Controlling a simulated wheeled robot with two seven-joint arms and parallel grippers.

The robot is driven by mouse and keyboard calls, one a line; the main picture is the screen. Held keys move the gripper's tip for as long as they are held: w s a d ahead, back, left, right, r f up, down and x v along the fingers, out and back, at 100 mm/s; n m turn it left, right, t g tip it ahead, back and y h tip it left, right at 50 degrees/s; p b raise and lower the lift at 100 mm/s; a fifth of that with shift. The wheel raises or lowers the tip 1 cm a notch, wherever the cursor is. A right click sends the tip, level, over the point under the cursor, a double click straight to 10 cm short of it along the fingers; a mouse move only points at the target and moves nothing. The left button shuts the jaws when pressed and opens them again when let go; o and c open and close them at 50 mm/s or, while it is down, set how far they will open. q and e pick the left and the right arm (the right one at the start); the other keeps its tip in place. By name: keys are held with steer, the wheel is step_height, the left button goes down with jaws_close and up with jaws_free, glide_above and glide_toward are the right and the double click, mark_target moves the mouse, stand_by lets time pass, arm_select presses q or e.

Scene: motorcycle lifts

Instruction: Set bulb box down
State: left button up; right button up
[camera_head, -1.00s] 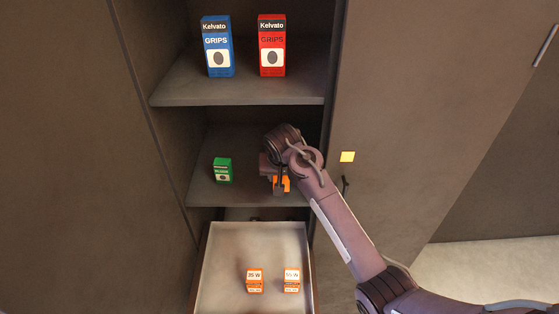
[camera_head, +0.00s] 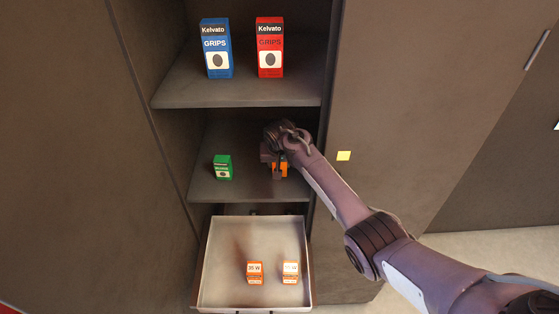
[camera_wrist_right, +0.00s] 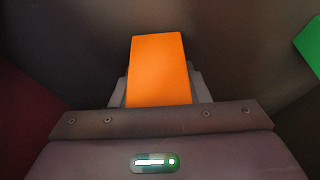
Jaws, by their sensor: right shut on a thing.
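My right gripper (camera_head: 279,171) reaches into the cabinet over the right part of the middle shelf (camera_head: 238,190). It is shut on an orange bulb box (camera_wrist_right: 160,70), which shows between the two fingers in the right wrist view. In the head view the gripper hides most of this box, and I cannot tell whether it touches the shelf. A green bulb box (camera_head: 222,168) stands upright on the same shelf to the left, apart from the gripper; its edge also shows in the wrist view (camera_wrist_right: 310,45). My left gripper is not in view.
An open drawer (camera_head: 205,270) below the shelf holds two orange boxes, one marked 35 W (camera_head: 255,273) and another (camera_head: 290,272) to its right. The upper shelf (camera_head: 240,92) holds a blue grips box (camera_head: 217,50) and a red one (camera_head: 269,48). A yellow square (camera_head: 344,156) is on the right door.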

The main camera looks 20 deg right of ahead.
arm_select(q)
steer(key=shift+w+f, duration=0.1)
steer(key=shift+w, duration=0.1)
arm_select(e)
steer(key=shift+f, duration=0.1)
steer(key=o, duration=1)
steer(key=shift+c, duration=0.2)
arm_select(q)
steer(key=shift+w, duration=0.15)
arm_select(e)
steer(key=shift+s+a+r, duration=0.1)
steer(key=shift+r, duration=0.3)
steer(key=b+v, duration=0.1)
steer(key=v, duration=0.3)
arm_select(q)
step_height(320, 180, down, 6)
steer(key=b, duration=0.4)
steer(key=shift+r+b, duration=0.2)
steer(key=shift+b, duration=0.2)
arm_select(e)
steer(key=s+a, duration=0.3)
steer(key=s, duration=0.8)
steer(key=shift+s+r, duration=0.2)
steer(key=shift+s, duration=0.15)
